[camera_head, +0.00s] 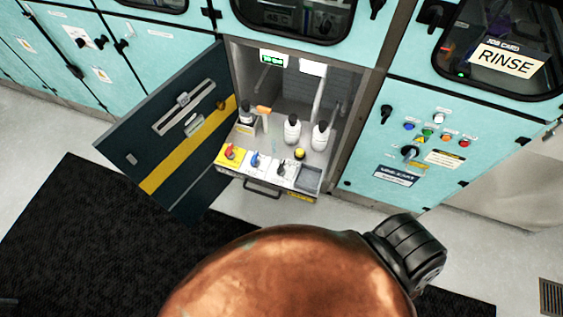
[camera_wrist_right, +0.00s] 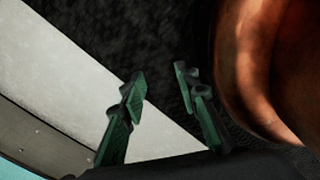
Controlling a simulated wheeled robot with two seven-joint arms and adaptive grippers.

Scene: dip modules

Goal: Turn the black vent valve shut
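Inside the open cabinet, a small black-handled valve (camera_head: 282,170) sits at the right of a row on a front ledge. Next to it are a blue-handled valve (camera_head: 255,160) and a red-handled valve (camera_head: 229,152). Their labels are too small to read, and I cannot tell how far the black handle is turned. A larger black knob (camera_head: 410,153) is on the panel to the right. My right gripper (camera_wrist_right: 160,80) shows in the right wrist view with its green-padded fingers apart and nothing between them, over the dark mat and pale floor. My left gripper is not in view.
The dark cabinet door (camera_head: 175,135) stands open to the left. White bottles (camera_head: 320,136) stand behind the valves. A yellow-topped item (camera_head: 299,154) is near the black valve. A black mat (camera_head: 90,240) covers the floor in front. My copper-coloured body fills the bottom middle.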

